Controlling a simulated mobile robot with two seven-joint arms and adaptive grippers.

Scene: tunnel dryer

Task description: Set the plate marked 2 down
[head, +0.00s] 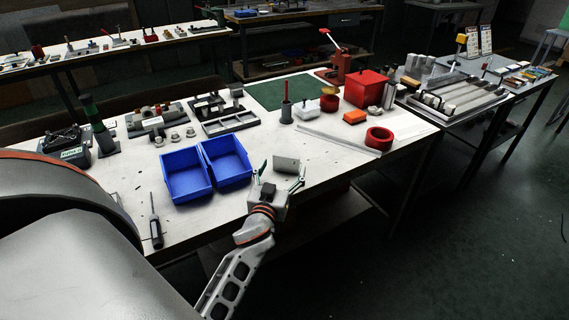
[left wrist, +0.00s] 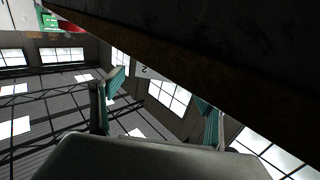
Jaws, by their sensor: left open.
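The plate marked 2 (head: 287,163) is a small grey piece at the front part of the white worktable, right of the blue bins. In the left wrist view its grey face with a dark "2" (left wrist: 145,71) shows beyond and between the fingers. My left gripper (head: 283,173) is at the table's front edge, with its two green-padded fingers spread on either side of the plate. In the left wrist view the open fingers (left wrist: 160,98) stand well apart, with no visible contact on the plate. I cannot tell exactly how the plate rests. My right gripper is not in view.
Two blue bins (head: 206,169) stand left of the plate. A screwdriver (head: 155,222) lies near the front left. A metal strip (head: 339,139) and a red tape roll (head: 379,139) lie to the right. The table's dark underside (left wrist: 230,50) fills the left wrist view's upper right.

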